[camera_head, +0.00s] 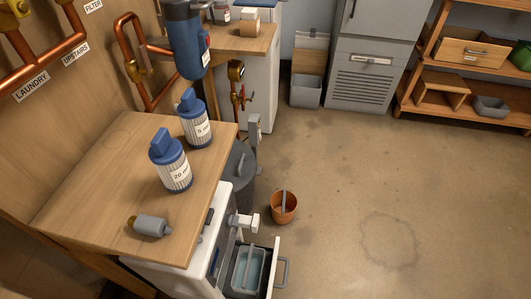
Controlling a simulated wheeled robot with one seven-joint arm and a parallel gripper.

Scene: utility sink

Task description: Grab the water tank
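The water tank appears to be the grey bin (236,273) with pale blue-green water inside. It sits in an open, pulled-out compartment (271,252) at the bottom of the white appliance (190,279), beside the wooden counter. A grey loop handle (284,273) stands out on the compartment's right side. A small white-and-grey part (244,222) sticks out just above the tank; I cannot tell what it belongs to. I cannot make out my gripper in this view. The bottom edge of the picture cuts off part of the appliance and compartment.
A terracotta-coloured bucket (284,208) stands on the floor just beyond the compartment. A dark lidded bin (240,169) stands behind the appliance. Two blue-topped filters (175,178) and a grey fitting (152,226) rest on the counter (95,205). The floor (370,200) at right is clear.

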